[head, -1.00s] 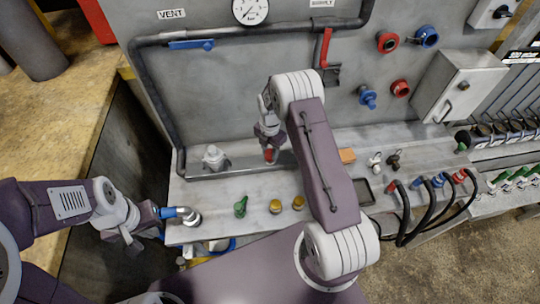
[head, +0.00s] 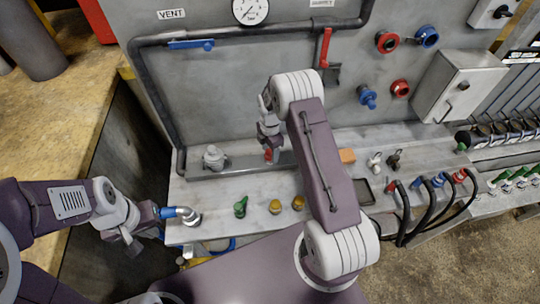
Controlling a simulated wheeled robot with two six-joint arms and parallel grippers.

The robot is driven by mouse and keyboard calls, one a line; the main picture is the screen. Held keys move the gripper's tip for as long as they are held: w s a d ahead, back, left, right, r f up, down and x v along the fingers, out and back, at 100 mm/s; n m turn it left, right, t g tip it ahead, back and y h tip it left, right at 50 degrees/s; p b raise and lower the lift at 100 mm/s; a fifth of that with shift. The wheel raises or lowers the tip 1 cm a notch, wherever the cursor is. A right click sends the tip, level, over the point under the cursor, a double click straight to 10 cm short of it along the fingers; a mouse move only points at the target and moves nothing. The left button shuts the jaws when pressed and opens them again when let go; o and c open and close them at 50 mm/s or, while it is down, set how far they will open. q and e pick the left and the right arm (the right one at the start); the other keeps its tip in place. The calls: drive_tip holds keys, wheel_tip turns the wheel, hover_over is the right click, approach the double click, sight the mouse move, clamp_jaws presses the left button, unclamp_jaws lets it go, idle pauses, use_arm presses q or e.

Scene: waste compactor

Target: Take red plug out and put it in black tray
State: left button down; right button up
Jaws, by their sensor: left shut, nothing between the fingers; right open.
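A small red plug (head: 268,155) stands on the grey ledge at the back of the bench. My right gripper (head: 271,148) is open and points down at it. The fingers are right at the plug and partly hide it; I cannot tell whether they touch it. The black tray (head: 364,191) is a small dark rectangle on the bench, to the right of my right forearm, and its bare surface shows. My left gripper (head: 133,246) is shut and empty, off the left end of the bench, below a blue-collared pipe fitting.
Green (head: 241,206) and yellow (head: 275,206) caps stand on the front of the bench. An orange block (head: 347,156) and small fittings (head: 375,161) lie behind the tray. Red and blue connectors with black hoses (head: 430,205) crowd its right side. A grey valve (head: 214,158) stands left.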

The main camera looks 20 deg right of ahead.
drive_tip(key=m, duration=1.6)
clamp_jaws()
drive_tip(key=n, duration=0.4)
drive_tip(key=shift+n, duration=0.4)
drive_tip(key=shift+r+n, duration=0.1)
drive_tip(key=shift+n, duration=0.9)
